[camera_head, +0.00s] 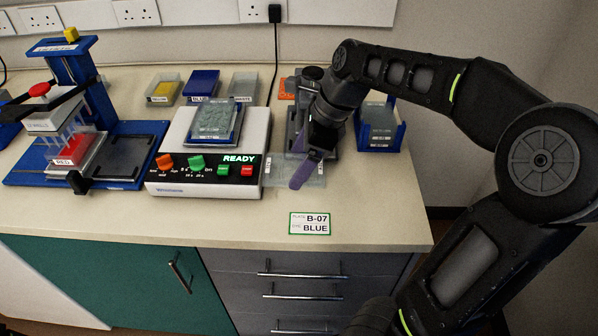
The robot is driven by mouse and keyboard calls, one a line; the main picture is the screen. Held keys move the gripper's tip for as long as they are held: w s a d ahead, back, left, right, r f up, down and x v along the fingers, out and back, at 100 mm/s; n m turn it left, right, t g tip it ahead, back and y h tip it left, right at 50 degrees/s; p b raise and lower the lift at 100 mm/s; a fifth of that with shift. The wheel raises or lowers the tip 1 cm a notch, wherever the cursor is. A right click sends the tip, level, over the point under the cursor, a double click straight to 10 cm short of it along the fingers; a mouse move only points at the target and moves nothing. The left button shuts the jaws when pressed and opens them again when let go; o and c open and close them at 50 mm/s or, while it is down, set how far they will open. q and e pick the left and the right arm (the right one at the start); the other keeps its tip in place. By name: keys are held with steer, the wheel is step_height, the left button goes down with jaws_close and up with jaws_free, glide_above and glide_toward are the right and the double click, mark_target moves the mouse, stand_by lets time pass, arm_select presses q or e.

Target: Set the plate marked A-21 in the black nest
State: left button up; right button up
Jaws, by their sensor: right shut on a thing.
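My right gripper (303,172), with purple fingers, points down at the middle right of the bench and is shut on a clear plate (313,178). The plate is partly hidden by the fingers; small labels on its edges are too small to read. A black, flat nest-like area (137,152) lies on the blue base of the press at left. A second clear plate (213,121) sits on the white device, and another grey-clear one (379,122) stands in a blue holder at right. I cannot read A-21 on any plate. My left gripper is not in view.
The white device (170,187) shows READY. The blue press (75,75) with a red knob stands at left, a red block under it. Yellow, blue and clear trays (201,84) line the back. A card (310,224) reads B-07 BLUE. The front bench is mostly clear.

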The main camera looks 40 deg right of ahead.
step_height(320, 180, up, 5)
stand_by(1.0)
